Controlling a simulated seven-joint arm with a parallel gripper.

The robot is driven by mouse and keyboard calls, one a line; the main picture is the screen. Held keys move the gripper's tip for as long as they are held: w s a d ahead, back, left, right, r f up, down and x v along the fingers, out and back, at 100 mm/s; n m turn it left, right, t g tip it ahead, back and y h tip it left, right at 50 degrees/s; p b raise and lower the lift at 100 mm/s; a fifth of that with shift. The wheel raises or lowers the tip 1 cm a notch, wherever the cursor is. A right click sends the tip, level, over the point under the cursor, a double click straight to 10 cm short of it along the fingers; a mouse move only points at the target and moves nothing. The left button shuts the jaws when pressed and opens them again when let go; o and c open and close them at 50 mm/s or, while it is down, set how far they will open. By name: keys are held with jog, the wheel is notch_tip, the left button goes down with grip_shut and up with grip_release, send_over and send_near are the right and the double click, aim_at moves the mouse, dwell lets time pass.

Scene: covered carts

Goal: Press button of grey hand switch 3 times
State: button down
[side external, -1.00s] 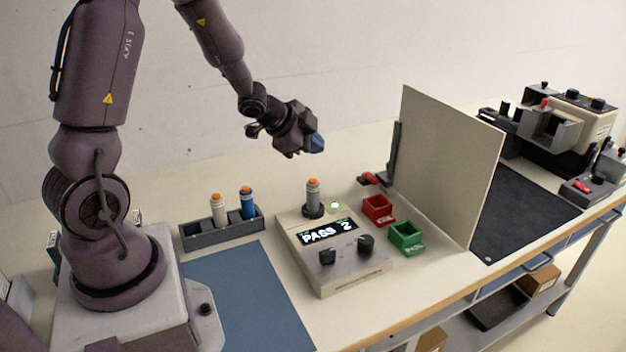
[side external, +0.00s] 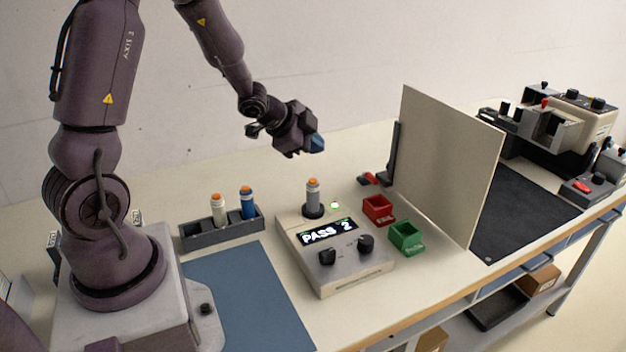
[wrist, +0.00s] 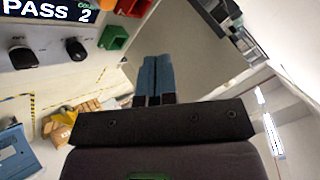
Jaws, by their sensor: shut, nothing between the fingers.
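The grey hand switch (side external: 313,193) is a grey cylinder with an orange button (side external: 313,181) on top. It stands upright in a round dark socket on the beige tester box (side external: 345,280), whose display (side external: 328,233) reads "PASS 2". The display also shows at the upper left of the wrist view (wrist: 45,8). My gripper (side external: 318,143) is in the air above and behind the box, apart from the switch. Its blue fingers are together and empty, also in the wrist view (wrist: 155,78). The switch is not visible in the wrist view.
A grey rack (side external: 222,233) left of the box holds a white switch (side external: 218,210) and a blue switch (side external: 247,203). A red bin (side external: 378,210) and a green bin (side external: 406,238) stand right of it. An upright beige panel (side external: 445,165) stands farther right. A blue mat (side external: 245,300) lies bare.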

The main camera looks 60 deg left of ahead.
aim_at(313, 181)
dwell(0.8)
notch_tip(313, 181, up, 4)
jog(key=shift+f, duration=0.1)
dwell(0.3)
jog(key=shift+f, duration=4.4)
jog(key=shift+f, duration=0.15)
jog(key=shift+f, duration=0.25)
